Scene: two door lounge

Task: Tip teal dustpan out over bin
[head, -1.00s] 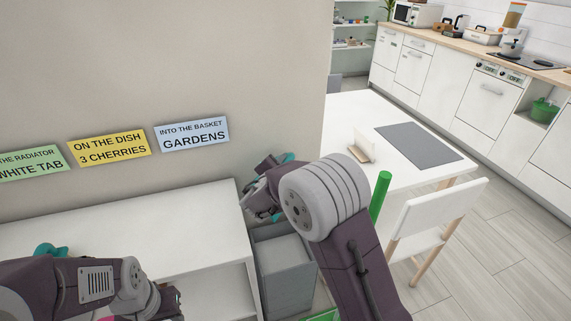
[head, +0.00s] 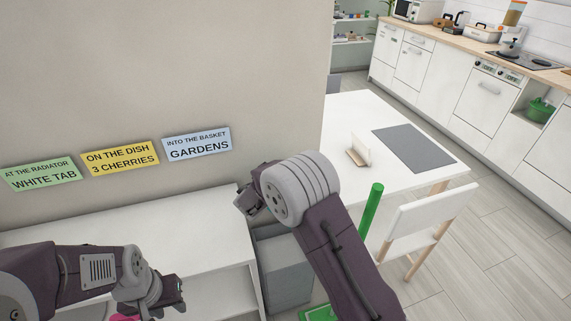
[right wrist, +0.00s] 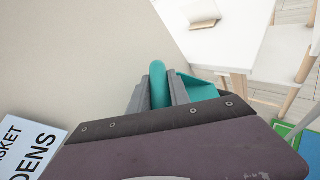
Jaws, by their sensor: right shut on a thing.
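The teal dustpan (right wrist: 198,88) shows in the right wrist view, with its rounded handle between the fingers of my right gripper (right wrist: 158,88). In the head view the right gripper (head: 246,202) is partly behind its own wrist, above the end of the white shelf unit, and no teal shows there. The grey bin (head: 285,268) stands on the floor below and right of it, partly covered by my right arm. Whether the pan is tilted or holds anything cannot be seen. My left gripper (head: 168,298) is low over the white unit; its fingers are unclear.
The white shelf unit (head: 190,222) stands against the wall beside the bin. A green upright handle (head: 371,210) rises right of my right arm, near the white table (head: 345,112) and chair (head: 430,218). A pink thing (head: 124,317) shows below my left gripper.

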